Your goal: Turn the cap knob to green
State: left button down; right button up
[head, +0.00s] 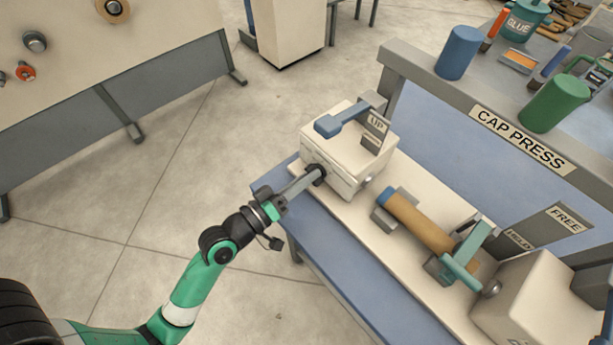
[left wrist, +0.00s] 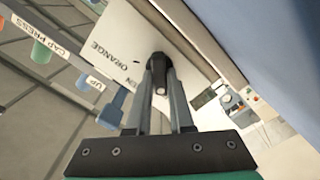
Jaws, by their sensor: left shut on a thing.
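The black cap knob (head: 318,173) sits on the front face of the cream box (head: 342,142) at the left end of the bench. My left gripper (head: 310,179) is shut on it, coming in from the lower left. In the left wrist view, the knob (left wrist: 158,62) lies between the two fingers of my left gripper (left wrist: 160,80). The face behind it carries the word ORANGE (left wrist: 108,58) and a partly hidden word ending in EN (left wrist: 132,83). Which word the knob points at cannot be told. My right gripper is not in view.
A blue lever (head: 343,118) by an UP label tops the box. An orange-brown cylinder (head: 420,222) and a teal clamp handle (head: 467,252) lie to the right. The CAP PRESS shelf (head: 520,140) stands behind.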

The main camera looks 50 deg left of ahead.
pick_arm(q)
jog(key=m+b, duration=0.1)
jog(key=m, duration=0.3)
jog(key=m+b, duration=0.1)
jog(key=m, duration=0.4)
jog(key=shift+d+r, duration=0.1)
jog(key=shift+d, duration=0.05)
dwell(0.4)
jog(key=c, duration=0.8)
grip_release()
jog(key=s, duration=1.1)
jog(key=shift+s+d, duration=0.2)
jog(key=shift+s, duration=0.15)
